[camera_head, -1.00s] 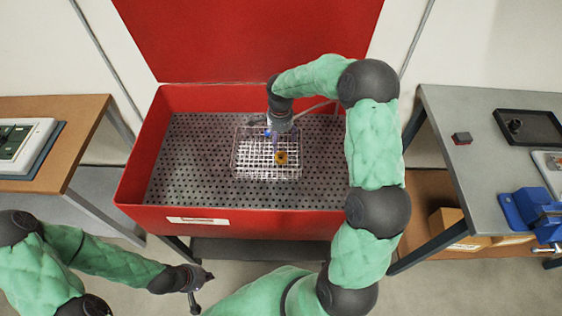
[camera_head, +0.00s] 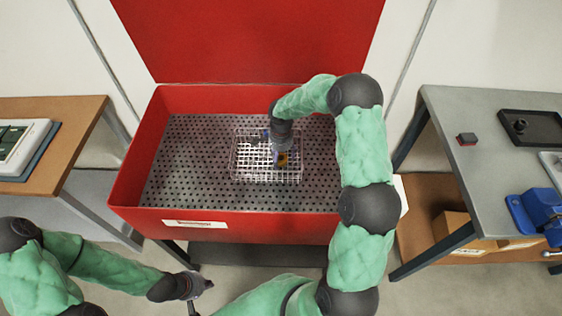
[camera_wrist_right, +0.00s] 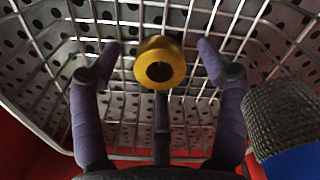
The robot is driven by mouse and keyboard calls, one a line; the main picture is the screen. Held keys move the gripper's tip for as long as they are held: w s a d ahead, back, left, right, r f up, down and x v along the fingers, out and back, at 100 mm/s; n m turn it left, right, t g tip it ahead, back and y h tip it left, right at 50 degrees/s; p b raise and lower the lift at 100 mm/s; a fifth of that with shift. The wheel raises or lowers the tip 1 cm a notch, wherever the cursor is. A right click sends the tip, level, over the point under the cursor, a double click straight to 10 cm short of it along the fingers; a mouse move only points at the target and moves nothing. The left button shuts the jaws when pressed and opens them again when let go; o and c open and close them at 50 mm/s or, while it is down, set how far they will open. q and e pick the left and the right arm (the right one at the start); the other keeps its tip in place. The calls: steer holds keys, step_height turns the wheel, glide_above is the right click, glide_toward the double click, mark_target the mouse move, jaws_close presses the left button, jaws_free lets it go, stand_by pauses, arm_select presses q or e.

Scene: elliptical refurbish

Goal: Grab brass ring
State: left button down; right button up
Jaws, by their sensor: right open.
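The brass ring (camera_wrist_right: 160,64) is a gold-coloured ring with a dark hole in its centre. In the right wrist view it lies in the wire basket (camera_wrist_right: 48,78), between and slightly beyond my right gripper's fingertips (camera_wrist_right: 157,58). The fingers are spread, with a gap on each side of the ring. In the head view the ring (camera_head: 283,159) shows beside my right gripper (camera_head: 277,158) and is partly hidden by it. The wire basket also shows in the head view (camera_head: 240,170). My left gripper (camera_head: 200,290) is low at the left, away from the basket; its fingers are unclear.
The basket stands on the perforated floor of a red tub (camera_head: 130,185) with a raised lid (camera_head: 250,35). A dark ribbed object with a blue part (camera_wrist_right: 285,120) is right of the gripper. A wooden table (camera_head: 75,130) and a grey bench (camera_head: 460,110) flank the tub.

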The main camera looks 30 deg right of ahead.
steer(key=shift+f, duration=0.4)
steer(key=c, duration=1.5)
steer(key=shift+r, duration=0.1)
